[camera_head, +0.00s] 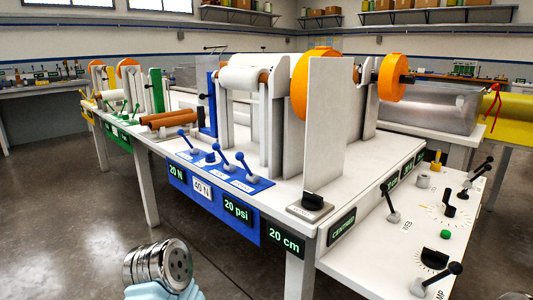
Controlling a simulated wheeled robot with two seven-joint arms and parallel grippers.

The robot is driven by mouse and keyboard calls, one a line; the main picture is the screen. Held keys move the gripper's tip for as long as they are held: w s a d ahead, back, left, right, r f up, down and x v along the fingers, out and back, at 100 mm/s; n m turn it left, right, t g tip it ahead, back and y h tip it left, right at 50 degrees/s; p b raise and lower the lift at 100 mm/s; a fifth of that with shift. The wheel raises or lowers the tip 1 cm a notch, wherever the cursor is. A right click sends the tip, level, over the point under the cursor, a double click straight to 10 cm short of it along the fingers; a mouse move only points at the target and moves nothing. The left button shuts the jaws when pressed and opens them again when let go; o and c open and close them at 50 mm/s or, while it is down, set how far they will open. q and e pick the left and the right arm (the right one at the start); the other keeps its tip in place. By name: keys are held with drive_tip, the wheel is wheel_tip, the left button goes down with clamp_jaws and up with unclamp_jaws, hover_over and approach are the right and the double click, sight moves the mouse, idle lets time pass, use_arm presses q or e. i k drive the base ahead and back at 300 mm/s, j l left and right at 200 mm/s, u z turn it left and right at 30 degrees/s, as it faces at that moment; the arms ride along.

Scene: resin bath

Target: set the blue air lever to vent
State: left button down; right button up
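A blue control plate (262,183) lies on the front edge of the white machine table. Blue ball-ended levers stand on it: a left one (187,141), a middle one (219,156) and a right one (244,167). All three tilt up and to the left. Small white labels lie by them, too small to read, so I cannot tell which lever is the air lever or where vent is. A "20 psi" display (237,210) is on the blue front panel below. Neither gripper shows; only a silver and light-blue part of mine is at the bottom left.
Brown rolls (168,118) lie behind the levers at left. A tall white upright plate (322,130) and orange discs (393,77) stand to the right. A white side panel (400,255) carries black levers. The floor in front of the table is clear.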

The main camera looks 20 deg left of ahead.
sight(215, 147)
drive_tip(key=j+z, duration=0.45)
drive_tip(key=j, duration=0.35)
drive_tip(key=k+j+z, duration=0.1)
drive_tip(key=j+z, duration=0.3)
drive_tip(key=j, duration=0.4)
